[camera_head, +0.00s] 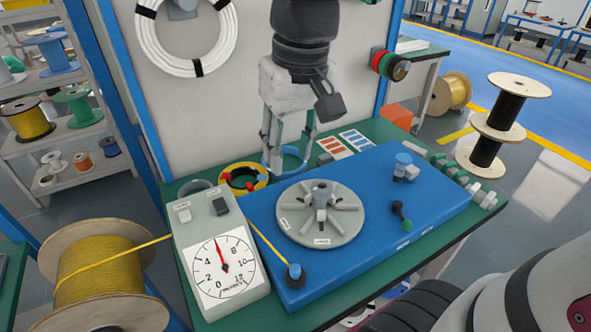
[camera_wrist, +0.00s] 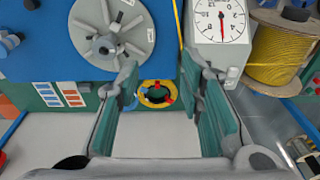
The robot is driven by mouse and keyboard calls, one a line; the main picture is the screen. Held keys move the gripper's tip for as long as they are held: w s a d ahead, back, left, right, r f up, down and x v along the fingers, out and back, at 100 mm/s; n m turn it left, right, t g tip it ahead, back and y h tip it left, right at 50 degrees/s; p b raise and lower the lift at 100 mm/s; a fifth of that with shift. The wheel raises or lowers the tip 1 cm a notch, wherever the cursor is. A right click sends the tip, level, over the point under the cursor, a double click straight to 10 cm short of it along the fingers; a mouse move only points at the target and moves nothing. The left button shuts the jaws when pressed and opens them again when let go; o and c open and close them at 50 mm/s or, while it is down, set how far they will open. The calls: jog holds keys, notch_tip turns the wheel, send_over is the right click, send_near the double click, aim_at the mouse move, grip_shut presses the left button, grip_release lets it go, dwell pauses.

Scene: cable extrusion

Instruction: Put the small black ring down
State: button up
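My gripper (camera_head: 288,160) is over the back edge of the green bench, with its fingers wide apart. In the wrist view, nothing is held between the fingers of my gripper (camera_wrist: 159,72). A yellow ring (camera_head: 263,184) with a dark ring-like inner part and red and blue pieces lies on the bench, left of the gripper; the yellow ring also shows between and beyond the fingers in the wrist view (camera_wrist: 144,101). I cannot tell whether its dark part is a separate small black ring. A dark grey ring (camera_head: 186,188) lies behind the gauge box, partly hidden.
A gauge box (camera_head: 190,235) and a blue machine base (camera_head: 350,255) with a grey spoked disc (camera_head: 345,226) fill the bench front. A blue ring (camera_head: 293,153) lies behind the fingers. A backboard (camera_head: 225,110) stands behind. Orange and blue label cards (camera_head: 334,146) lie right.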

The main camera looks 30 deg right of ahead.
jog(key=shift+t, duration=0.5)
jog(key=s, duration=0.4)
jog(key=s+f, duration=0.1)
jog(key=s, duration=0.4)
jog(key=s+f, duration=0.1)
jog(key=s, duration=0.3)
jog(key=shift+s+f, duration=0.1)
jog(key=shift+s, duration=0.15)
jog(key=shift+c, duration=0.5)
jog(key=m+g+h+p, duration=0.3)
jog(key=m+h, duration=0.1)
jog(key=m, duration=1.4)
send_over(249, 185)
jog(key=a, duration=0.4)
notch_tip(249, 185, down, 13)
jog(key=x, duration=1.3)
jog(key=shift+w+a+f, duration=0.1)
jog(key=shift+w+a, duration=0.05)
jog(key=shift+w, duration=0.05)
grip_shut()
